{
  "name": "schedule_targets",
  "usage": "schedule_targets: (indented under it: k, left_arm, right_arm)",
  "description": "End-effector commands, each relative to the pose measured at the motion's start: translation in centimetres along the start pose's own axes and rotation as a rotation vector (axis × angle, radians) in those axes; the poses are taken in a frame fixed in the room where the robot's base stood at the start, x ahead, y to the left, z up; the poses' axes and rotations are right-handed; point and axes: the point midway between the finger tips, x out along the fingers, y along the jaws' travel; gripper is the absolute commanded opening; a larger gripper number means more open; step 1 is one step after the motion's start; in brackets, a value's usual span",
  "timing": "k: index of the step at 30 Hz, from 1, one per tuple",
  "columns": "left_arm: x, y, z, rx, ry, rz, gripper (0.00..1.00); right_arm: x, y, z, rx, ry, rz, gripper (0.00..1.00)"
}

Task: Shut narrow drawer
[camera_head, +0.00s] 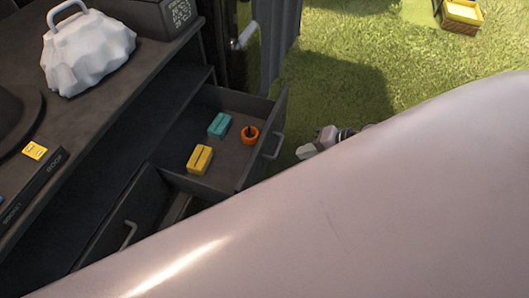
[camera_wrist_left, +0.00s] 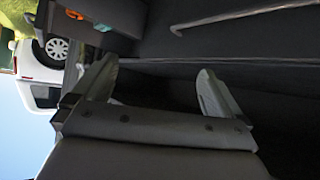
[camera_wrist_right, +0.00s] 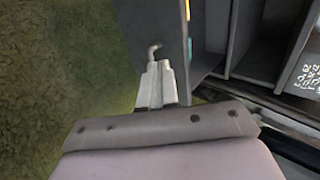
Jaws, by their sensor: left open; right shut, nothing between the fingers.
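The open narrow drawer (camera_head: 225,160) sticks out from the dark cabinet in the head view, with a handle (camera_head: 273,146) on its front. It holds a teal block (camera_head: 219,125), a yellow block (camera_head: 199,159) and a small round orange item (camera_head: 250,134). My right gripper (camera_head: 303,150) is shut and empty just outside the drawer front. In the right wrist view, its closed fingers (camera_wrist_right: 157,84) point at the drawer front (camera_wrist_right: 165,30), close to the handle; contact cannot be told. My left gripper (camera_wrist_left: 157,72) is open and empty, facing dark cabinet surfaces, and does not show in the head view.
A lower cabinet front with a handle (camera_head: 128,235) lies left of the open drawer. A pale lumpy object with a handle (camera_head: 88,52) stands on the cabinet top. Grass (camera_head: 345,60) lies beyond the drawer. My own pale arm hides much of the head view.

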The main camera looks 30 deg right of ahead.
Motion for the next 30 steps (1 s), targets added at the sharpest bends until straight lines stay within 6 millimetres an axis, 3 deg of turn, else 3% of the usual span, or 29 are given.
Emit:
schedule_targets:
  k: [10,15,21,30]
  left_arm:
    - [1.3,0.0,1.6,0.011,0.001,0.004,1.0]
    - [1.5,1.1,0.2,0.024,0.04,0.027,1.0]
    - [1.5,1.4,-0.8,0.03,0.061,0.032,1.0]
    - [1.6,1.4,-0.6,0.031,0.053,0.031,1.0]
  right_arm:
    - [6.7,0.1,0.0,-0.001,0.0,-0.004,0.0]
    - [9.8,-0.3,0.0,-0.003,0.0,-0.004,0.0]
    - [11.4,-2.1,0.1,-0.003,0.0,-0.002,0.0]
    - [12.1,-2.7,0.1,-0.003,-0.001,0.001,0.0]
